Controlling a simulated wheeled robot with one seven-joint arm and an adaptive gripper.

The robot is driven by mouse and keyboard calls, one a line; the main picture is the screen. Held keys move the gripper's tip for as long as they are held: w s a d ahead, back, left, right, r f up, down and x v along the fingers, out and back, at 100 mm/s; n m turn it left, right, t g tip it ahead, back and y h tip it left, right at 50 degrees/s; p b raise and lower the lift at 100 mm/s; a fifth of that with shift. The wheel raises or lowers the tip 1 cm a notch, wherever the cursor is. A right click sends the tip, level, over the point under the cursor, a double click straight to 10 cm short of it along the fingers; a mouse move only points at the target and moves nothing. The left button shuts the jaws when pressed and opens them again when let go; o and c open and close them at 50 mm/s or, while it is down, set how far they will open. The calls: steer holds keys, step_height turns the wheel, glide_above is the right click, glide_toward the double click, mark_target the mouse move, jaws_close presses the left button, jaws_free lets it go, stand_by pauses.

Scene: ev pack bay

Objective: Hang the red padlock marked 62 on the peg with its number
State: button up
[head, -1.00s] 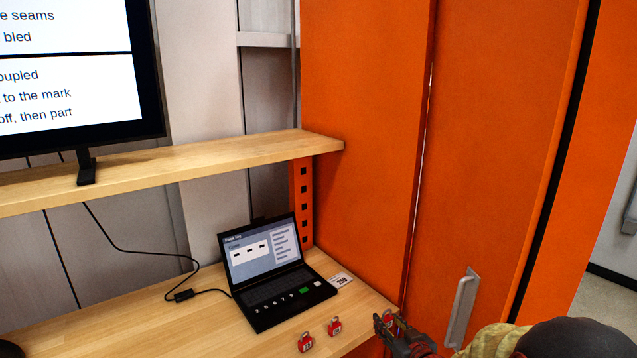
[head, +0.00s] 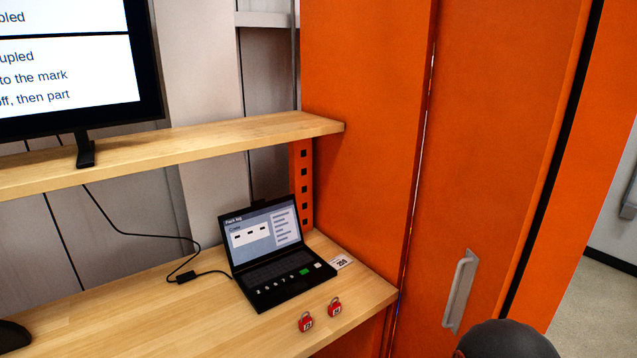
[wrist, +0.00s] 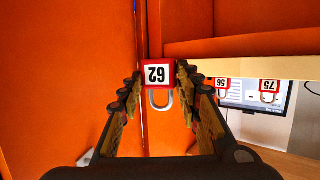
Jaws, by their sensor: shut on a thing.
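In the wrist view my gripper (wrist: 156,82) is shut on a red padlock (wrist: 146,62). Its white label reads 62 and appears upside down, with the grey shackle pointing down in that view. The padlock is at the fingertips, in front of an orange surface. In the head view the gripper and held padlock cannot be made out; only a dark part of my arm shows at the bottom right. No numbered peg can be seen in either view.
Two other red padlocks (head: 306,322) (head: 335,307) stand on the wooden bench (head: 215,325), near a laptop (head: 270,265) and a small tag (head: 342,262). A wooden shelf (head: 220,145) is above. A tall orange cabinet (head: 375,140) with a grey handle (head: 459,292) stands at right.

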steer(key=shift+y, duration=0.3)
steer(key=s+a+f, duration=0.2)
steer(key=f, duration=0.1)
steer(key=shift+s, duration=0.25)
steer(key=shift+f, duration=0.15)
